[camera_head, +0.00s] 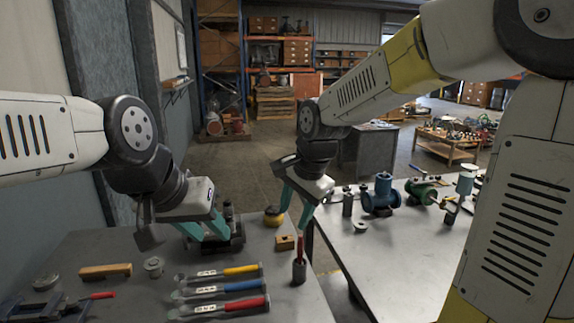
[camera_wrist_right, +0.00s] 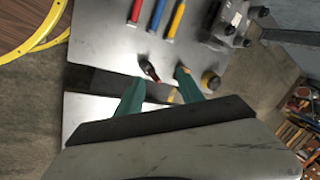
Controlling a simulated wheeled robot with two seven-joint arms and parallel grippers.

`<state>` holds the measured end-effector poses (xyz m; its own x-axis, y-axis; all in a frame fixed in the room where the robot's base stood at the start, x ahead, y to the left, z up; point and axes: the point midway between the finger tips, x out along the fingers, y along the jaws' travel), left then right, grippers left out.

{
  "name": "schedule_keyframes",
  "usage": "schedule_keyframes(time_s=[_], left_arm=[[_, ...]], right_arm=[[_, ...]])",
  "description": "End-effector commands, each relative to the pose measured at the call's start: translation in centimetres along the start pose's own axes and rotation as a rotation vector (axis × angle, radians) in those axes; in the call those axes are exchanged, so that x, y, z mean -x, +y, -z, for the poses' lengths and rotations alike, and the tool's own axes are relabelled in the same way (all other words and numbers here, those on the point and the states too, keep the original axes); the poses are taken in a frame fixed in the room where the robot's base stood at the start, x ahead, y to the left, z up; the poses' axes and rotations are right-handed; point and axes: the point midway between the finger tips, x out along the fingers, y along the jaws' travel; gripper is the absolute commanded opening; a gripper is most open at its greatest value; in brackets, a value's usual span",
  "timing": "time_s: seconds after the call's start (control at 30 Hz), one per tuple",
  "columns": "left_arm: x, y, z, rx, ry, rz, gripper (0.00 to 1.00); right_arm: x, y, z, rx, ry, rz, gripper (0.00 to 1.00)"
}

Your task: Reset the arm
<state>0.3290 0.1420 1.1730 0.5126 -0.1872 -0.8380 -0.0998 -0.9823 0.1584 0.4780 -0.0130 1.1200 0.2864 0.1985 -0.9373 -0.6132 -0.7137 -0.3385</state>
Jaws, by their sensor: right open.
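My right gripper (camera_head: 295,218) is open, with its teal fingers pointing down above the near table's right edge. In the right wrist view its fingertips (camera_wrist_right: 161,78) are spread apart. I see nothing held. My left gripper (camera_head: 204,232) is over the back of the near table, in front of a dark metal fixture (camera_head: 237,238); whether its jaws are open or shut is unclear.
Yellow (camera_head: 242,269), blue (camera_head: 243,285) and red (camera_head: 240,304) handled tools lie on the near table (camera_head: 300,307). A wooden block (camera_head: 106,271) lies left, a small block (camera_head: 285,243) right. A second table (camera_head: 400,255) bears blue (camera_head: 381,195) and green (camera_head: 420,191) machine parts.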

Motion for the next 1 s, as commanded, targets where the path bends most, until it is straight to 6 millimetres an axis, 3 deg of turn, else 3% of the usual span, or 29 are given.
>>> schedule_keyframes(time_s=[0.03,0.2,0.4,0.5,0.67,1.0], left_arm=[[0.0,0.0,0.0,0.0,0.0,0.0,0.36],[0.0,0.0,0.0,0.0,0.0,0.0,0.36],[0.0,0.0,0.0,0.0,0.0,0.0,0.36],[0.0,0.0,0.0,0.0,0.0,0.0,0.36],[0.0,0.0,0.0,0.0,0.0,0.0,0.36],[0.0,0.0,0.0,0.0,0.0,0.0,0.36]], right_arm=[[2.1,1.8,0.6,0.059,0.015,0.026,0.45],[7.1,7.5,0.8,0.321,0.077,0.081,0.45],[10.6,13.4,-0.5,0.606,0.174,0.098,0.45],[11.4,15.2,-1.2,0.708,0.211,0.093,0.45],[11.8,16.6,-1.9,0.792,0.238,0.083,0.45],[11.8,16.7,-1.9,0.797,0.24,0.083,0.45]])
